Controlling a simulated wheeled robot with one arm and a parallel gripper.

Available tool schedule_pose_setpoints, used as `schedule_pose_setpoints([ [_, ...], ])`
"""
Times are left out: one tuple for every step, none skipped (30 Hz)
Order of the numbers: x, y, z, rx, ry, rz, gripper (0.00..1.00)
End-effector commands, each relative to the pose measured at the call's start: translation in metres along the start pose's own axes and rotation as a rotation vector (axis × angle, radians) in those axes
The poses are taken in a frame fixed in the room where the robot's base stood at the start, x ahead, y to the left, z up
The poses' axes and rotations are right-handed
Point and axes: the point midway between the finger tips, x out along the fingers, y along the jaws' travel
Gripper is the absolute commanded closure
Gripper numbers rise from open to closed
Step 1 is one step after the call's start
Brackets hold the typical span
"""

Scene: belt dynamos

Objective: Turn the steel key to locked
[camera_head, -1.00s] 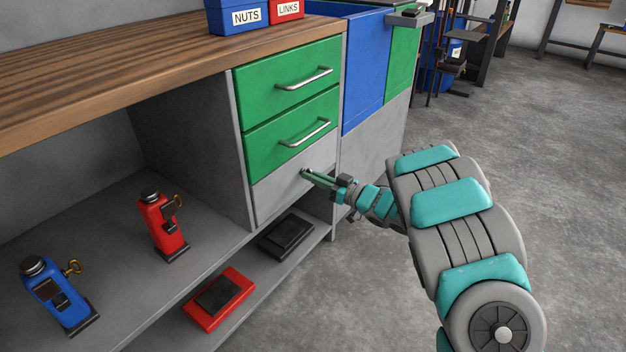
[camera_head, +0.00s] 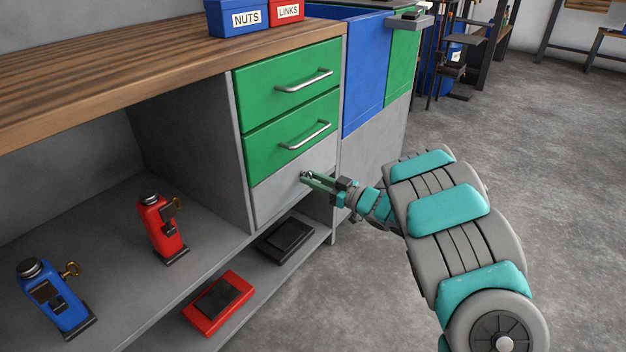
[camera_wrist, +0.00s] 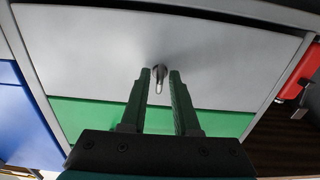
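The steel key (camera_wrist: 159,77) sticks out of a plain grey panel (camera_head: 275,197) below two green drawers. In the wrist view it shows as a small bright metal piece between my two fingertips, with a narrow gap on each side. My gripper (camera_wrist: 160,74) is open around the key, pointing at the panel. In the head view my gripper (camera_head: 305,177) reaches the grey panel from the right, and its fingers mostly hide the key there. I cannot tell which way the key is turned.
Green drawers with bar handles (camera_head: 305,135) sit just above. A red device (camera_head: 160,229) and a blue device (camera_head: 55,298), each with a key, stand on the shelf at left. Low down lie red (camera_head: 238,315) and black (camera_head: 286,237) blocks. Open floor is at right.

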Motion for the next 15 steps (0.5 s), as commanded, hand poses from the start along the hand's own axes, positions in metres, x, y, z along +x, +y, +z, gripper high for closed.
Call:
schedule_pose_setpoints([
  [0.0, 0.0, 0.0, 0.0, 0.0, 0.0, 0.64],
  [0.0, 0.0, 0.0, 0.0, 0.0, 0.0, 0.61],
  [0.0, 0.0, 0.0, 0.0, 0.0, 0.0, 0.57],
  [0.0, 0.0, 0.0, 0.0, 0.0, 0.0, 0.57],
  [0.0, 0.0, 0.0, 0.0, 0.0, 0.0, 0.57],
  [0.0, 0.0, 0.0, 0.0, 0.001, 0.0, 0.57],
  [0.0, 0.0, 0.0, 0.0, 0.001, 0.0, 0.57],
  [0.0, 0.0, 0.0, 0.0, 0.001, 0.0, 0.57],
  [0.0, 0.0, -0.001, 0.0, 0.001, 0.0, 0.57],
  [-0.001, 0.0, -0.001, 0.0, 0.001, 0.0, 0.57],
  [-0.002, 0.0, -0.001, 0.0, 0.001, 0.001, 0.57],
  [-0.004, 0.001, 0.0, 0.0, 0.0, 0.001, 0.57],
  [-0.006, 0.001, 0.0, 0.0, -0.001, 0.002, 0.57],
  [-0.01, 0.001, 0.0, 0.0, -0.001, 0.003, 0.57],
  [-0.015, 0.002, 0.0, 0.0, -0.003, 0.004, 0.57],
])
